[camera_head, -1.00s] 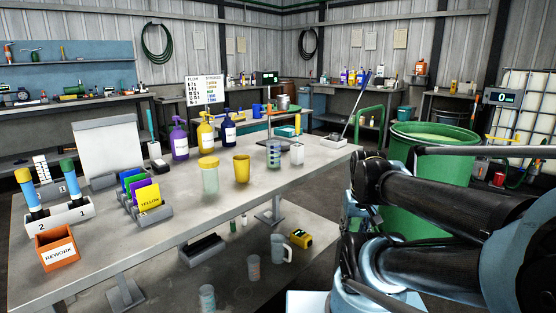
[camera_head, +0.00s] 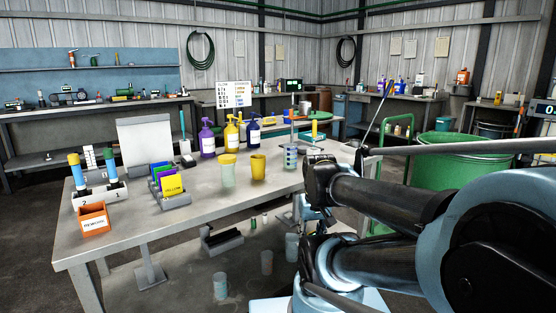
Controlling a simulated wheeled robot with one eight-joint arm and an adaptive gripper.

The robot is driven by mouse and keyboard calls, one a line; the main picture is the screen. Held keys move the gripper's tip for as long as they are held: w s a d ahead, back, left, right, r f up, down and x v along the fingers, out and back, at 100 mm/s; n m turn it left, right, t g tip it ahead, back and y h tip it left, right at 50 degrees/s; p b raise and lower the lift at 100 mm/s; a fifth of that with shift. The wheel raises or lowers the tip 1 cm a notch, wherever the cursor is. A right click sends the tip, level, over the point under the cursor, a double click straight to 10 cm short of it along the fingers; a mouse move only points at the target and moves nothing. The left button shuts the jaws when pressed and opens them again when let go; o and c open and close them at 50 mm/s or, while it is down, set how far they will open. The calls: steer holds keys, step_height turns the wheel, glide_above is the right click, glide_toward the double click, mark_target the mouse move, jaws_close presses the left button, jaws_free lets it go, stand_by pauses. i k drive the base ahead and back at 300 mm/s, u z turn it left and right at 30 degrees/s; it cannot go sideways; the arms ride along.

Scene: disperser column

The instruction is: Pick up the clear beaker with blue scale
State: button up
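A clear beaker with bluish bands (camera_head: 290,157) stands upright on the workbench (camera_head: 130,222), near its right end. It stands right of a yellow cup (camera_head: 258,167) and a clear jar with a yellow lid (camera_head: 228,172). My dark arm links reach in from the right, and one joint lies just right of and below the beaker in the picture. My gripper is not in view, so I see nothing held. More clear cups (camera_head: 220,287) stand on the lower shelf; their scale colours are too small to tell.
A coloured card rack (camera_head: 172,190), an orange REWORK bin (camera_head: 94,219) and a two-slot holder (camera_head: 100,193) are on the left. A green drum (camera_head: 440,165) stands right. Floor at lower left is clear.

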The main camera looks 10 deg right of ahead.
mark_target(290, 148)
steer(key=z, duration=1)
steer(key=k, duration=1.35)
steer(key=u, duration=0.3)
steer(key=i, duration=1)
steer(key=z, duration=0.05)
